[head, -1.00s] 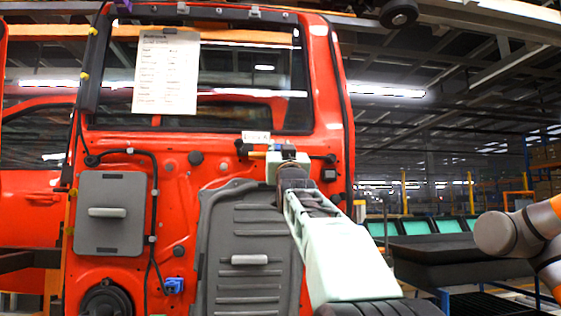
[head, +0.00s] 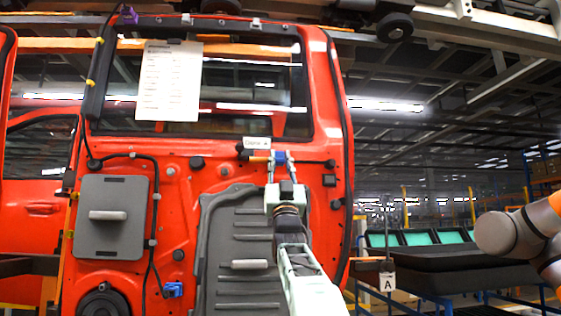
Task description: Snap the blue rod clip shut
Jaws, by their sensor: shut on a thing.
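The blue rod clip (head: 281,156) sits at the upper right of the red door (head: 320,225), below the window, at the end of a thin rod with an orange stretch (head: 259,159). My gripper (head: 283,159) comes up from below, with its fingers on either side of the clip and shut on it. The fingers partly cover the clip, so I cannot tell whether its latch is open or closed.
A small white label (head: 257,143) is just above the rod. A dark grey panel (head: 240,235) is behind my arm. A blue connector (head: 173,289) hangs lower left. A paper sheet (head: 168,80) is on the window. Another robot arm (head: 510,234) stands far right.

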